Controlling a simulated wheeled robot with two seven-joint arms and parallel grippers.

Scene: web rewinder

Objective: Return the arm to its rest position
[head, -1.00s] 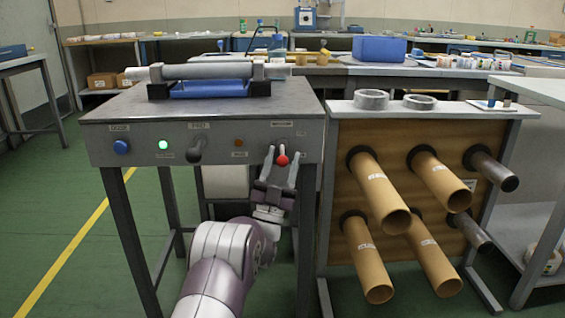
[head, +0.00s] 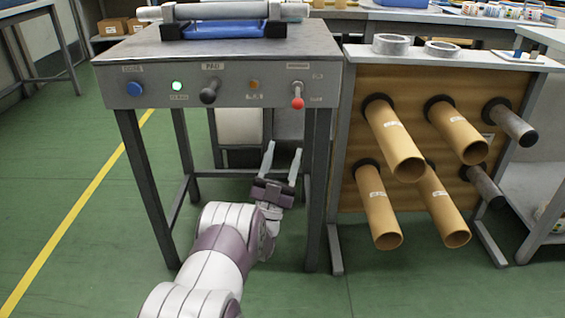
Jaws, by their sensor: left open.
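My left arm reaches up from the bottom of the head view. Its gripper (head: 282,162) is open and empty, fingers pointing up, in front of the legs of the grey machine table (head: 240,60). The red-knobbed lever (head: 297,101) on the table's front panel is above the fingertips and apart from them. The lever's red knob hangs down. My right gripper is not in view.
The front panel also carries a blue button (head: 134,89), a lit green lamp (head: 177,86) and a black knob (head: 209,96). To the right, a rack (head: 345,130) has several cardboard tubes (head: 396,145) sticking out toward me. Green floor (head: 110,240) is clear at left.

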